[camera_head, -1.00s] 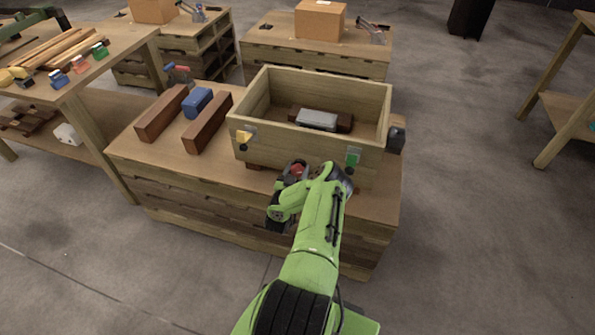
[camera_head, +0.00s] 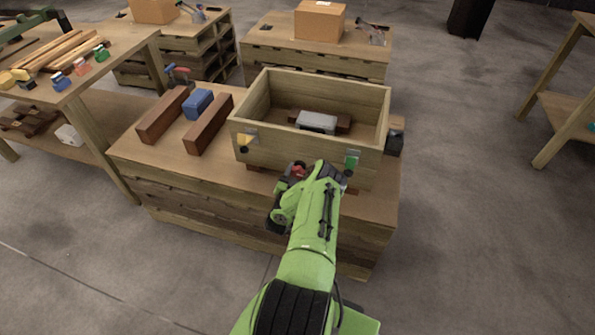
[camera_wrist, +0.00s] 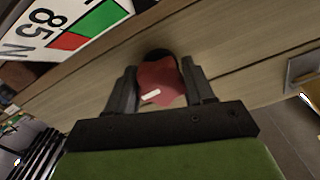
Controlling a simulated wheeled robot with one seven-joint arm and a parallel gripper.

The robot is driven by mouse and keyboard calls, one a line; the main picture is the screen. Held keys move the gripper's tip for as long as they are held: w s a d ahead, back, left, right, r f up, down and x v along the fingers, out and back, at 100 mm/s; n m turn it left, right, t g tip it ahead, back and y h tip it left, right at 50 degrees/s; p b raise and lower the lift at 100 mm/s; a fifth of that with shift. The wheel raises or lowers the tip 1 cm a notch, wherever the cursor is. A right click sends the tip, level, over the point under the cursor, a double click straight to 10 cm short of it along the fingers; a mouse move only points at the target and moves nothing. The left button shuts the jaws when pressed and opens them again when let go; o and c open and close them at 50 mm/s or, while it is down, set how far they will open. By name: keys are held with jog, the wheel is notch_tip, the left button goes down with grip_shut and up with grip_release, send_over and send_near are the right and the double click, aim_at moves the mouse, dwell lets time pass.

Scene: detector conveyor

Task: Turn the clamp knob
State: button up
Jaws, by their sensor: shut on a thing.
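A red clamp knob (camera_wrist: 160,84) sits between the two dark fingers of my gripper (camera_wrist: 161,92) in the wrist view. The fingers are shut on it, one on each side. A dark round part shows just behind the knob, against the wooden wall. In the head view the red knob (camera_head: 297,170) shows in front of the wooden box (camera_head: 310,160), beside my green wrist. My gripper's fingers are mostly hidden there by my arm.
A label reading "85 N" with green and red fields (camera_wrist: 70,28) is beside the knob. The box has a yellow clip (camera_head: 245,140) and a green clip (camera_head: 351,163) on its front, and a grey block (camera_head: 316,122) inside. Dark red beams (camera_head: 208,124) lie left on the bench.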

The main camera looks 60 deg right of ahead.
jog(key=shift+w+a+f+m, duration=0.1)
jog(key=shift+a+f+m, duration=0.1)
jog(key=shift+m, duration=0.8)
jog(key=o, duration=0.9)
jog(key=shift+c, duration=0.2)
jog(key=shift+o, duration=0.7)
jog(key=shift+d+r, duration=0.1)
